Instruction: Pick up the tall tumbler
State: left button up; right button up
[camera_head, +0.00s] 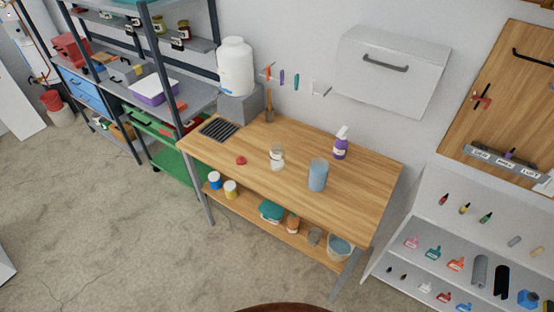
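A tall blue-grey tumbler (318,175) stands upright on the wooden workbench (365,195), right of the middle. A clear glass jar (277,157) with pale contents stands to its left. A purple spray bottle (340,147) with a white top stands behind it, a little to the right. Neither of my grippers shows in the head view, and nothing touches the tumbler.
A small red object (241,160) and a dark vent grille (219,129) are on the bench's left part. A white tank (235,68) stands behind. Shelving (180,100) is at left, a white shelf unit (430,235) at right. The floor (130,240) in front is clear.

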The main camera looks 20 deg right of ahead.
aim_at(319, 170)
jog(key=u, duration=2.3)
jog(key=k, duration=1.75)
jog(key=z, duration=2.15)
